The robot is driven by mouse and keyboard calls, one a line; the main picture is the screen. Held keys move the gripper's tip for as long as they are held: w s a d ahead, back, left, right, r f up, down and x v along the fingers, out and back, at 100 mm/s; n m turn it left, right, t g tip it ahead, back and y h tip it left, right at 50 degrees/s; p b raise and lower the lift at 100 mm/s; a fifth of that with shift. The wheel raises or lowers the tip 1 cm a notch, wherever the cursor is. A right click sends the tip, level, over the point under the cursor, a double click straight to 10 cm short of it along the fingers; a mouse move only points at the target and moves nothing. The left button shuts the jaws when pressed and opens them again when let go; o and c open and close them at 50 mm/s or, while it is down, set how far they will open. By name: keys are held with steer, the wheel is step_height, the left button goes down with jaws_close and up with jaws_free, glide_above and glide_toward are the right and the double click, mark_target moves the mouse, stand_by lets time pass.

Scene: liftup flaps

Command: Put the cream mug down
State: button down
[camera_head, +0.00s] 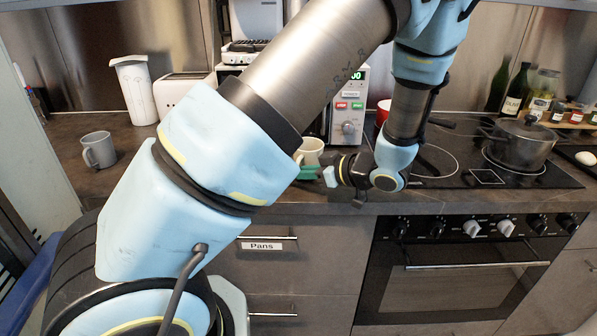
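The cream mug (312,145) is upright at the middle of the view, above the front part of the worktop. My forearm hides its left side. My gripper (332,178) is just below and to the right of the mug, beside the counter's front edge. The gripper overlaps the mug's lower right in the view. I cannot tell whether its fingers touch the mug, whether they are open or shut, or whether the mug rests on the surface.
A grey mug (99,150) stands on the worktop at the left, with a white jug (135,90) and toaster (180,95) behind. A small green thing (308,173) lies below the cream mug. A lidded pot (520,142) stands on the hob at right. Counter around the grey mug is clear.

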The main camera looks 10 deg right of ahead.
steer(key=shift+f, duration=0.15)
steer(key=c, duration=0.9)
jaws_free()
steer(key=shift+r, duration=0.25)
steer(key=b+v, duration=0.2)
steer(key=v, duration=1)
